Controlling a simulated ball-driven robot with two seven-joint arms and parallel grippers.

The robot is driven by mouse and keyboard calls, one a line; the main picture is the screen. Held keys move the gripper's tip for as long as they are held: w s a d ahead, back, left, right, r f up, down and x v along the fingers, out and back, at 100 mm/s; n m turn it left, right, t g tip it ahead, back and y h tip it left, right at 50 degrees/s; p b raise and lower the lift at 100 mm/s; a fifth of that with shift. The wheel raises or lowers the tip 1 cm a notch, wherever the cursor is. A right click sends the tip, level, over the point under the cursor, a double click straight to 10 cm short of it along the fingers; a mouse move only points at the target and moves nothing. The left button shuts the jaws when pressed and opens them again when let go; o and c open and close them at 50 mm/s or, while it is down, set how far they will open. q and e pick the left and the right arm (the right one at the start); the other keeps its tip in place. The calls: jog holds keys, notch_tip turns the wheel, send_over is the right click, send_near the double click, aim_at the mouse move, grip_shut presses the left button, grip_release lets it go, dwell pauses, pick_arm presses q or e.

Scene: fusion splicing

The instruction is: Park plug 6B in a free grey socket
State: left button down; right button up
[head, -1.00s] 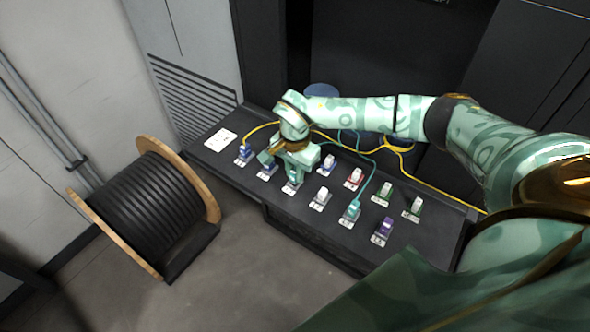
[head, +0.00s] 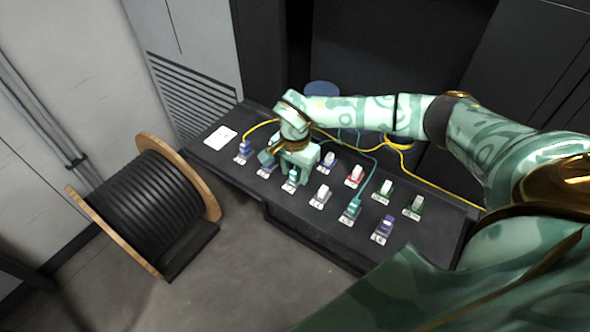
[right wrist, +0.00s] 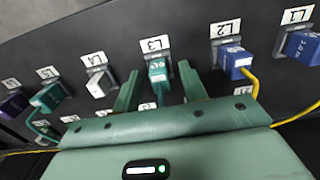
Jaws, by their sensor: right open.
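A teal plug (right wrist: 157,72) stands in the socket labelled L3 (right wrist: 156,45), between the two fingers of my right gripper (right wrist: 159,88). The fingers are apart, with a gap on either side of the plug. Its printed mark is too small to read surely. In the head view the same plug (head: 292,176) shows just in front of my right gripper (head: 297,170). To its right, the L4 place holds a pale grey-white block (head: 322,191); it also shows in the right wrist view (right wrist: 100,84). My left gripper is not in view.
Blue plugs stand at L1 (right wrist: 300,46) and L2 (right wrist: 236,62), with yellow cable. Another teal plug (head: 352,207) and a purple one (head: 385,223) stand farther right. A cable drum (head: 150,205) stands on the floor.

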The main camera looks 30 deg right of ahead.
notch_tip(320, 180, up, 16)
jog(key=p, duration=0.2)
